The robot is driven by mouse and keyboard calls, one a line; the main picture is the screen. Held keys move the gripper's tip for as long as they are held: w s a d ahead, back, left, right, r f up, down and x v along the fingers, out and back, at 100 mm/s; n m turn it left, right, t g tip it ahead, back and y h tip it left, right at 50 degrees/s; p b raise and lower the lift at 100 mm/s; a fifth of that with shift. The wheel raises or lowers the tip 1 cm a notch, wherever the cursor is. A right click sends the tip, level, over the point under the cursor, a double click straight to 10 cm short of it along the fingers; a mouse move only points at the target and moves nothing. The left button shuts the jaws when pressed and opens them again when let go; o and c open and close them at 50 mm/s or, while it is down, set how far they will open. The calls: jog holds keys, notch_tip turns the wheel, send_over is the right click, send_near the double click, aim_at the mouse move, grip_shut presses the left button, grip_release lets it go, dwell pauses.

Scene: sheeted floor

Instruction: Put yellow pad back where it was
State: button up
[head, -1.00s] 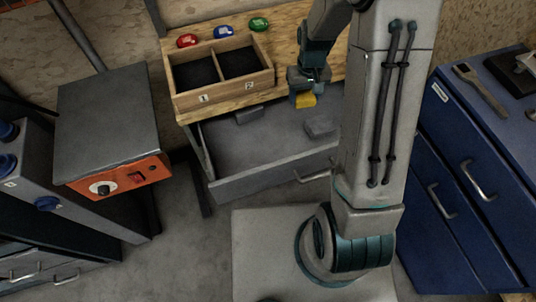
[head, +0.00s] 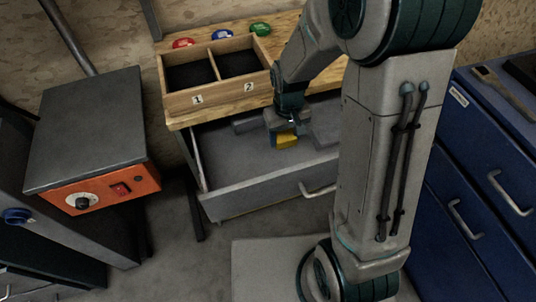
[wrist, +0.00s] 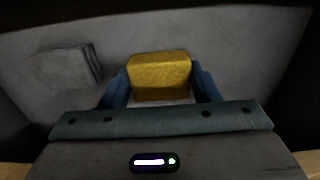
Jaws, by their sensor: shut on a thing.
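The yellow pad (head: 287,141) is a small yellow block. It also shows in the wrist view (wrist: 160,75), between two blue fingers. My gripper (head: 285,132) points down and is shut on the pad. It holds the pad over the inside of the open grey drawer (head: 255,165), under the wooden workbench. I cannot tell whether the pad touches the drawer floor. A grey block (head: 325,136) lies in the drawer to the right of the pad, and another grey block (head: 247,123) lies to the left, towards the back.
A wooden two-compartment box (head: 215,75), marked 1 and 2, stands on the workbench (head: 192,116) above the drawer. Red, blue and green items lie behind it. A grey-topped orange unit (head: 110,190) is at left, a blue cabinet (head: 465,180) at right. The drawer's front left is clear.

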send_over(268, 160)
notch_tip(268, 160, down, 3)
jog(key=shift+s+f, duration=0.1)
jog(key=shift+f, duration=1.9)
jog(key=shift+b, duration=0.35)
jog(key=shift+f, duration=0.2)
jog(key=o, duration=1)
jog(key=shift+r, duration=0.1)
jog(key=shift+c, duration=0.2)
jog(key=shift+r, duration=0.1)
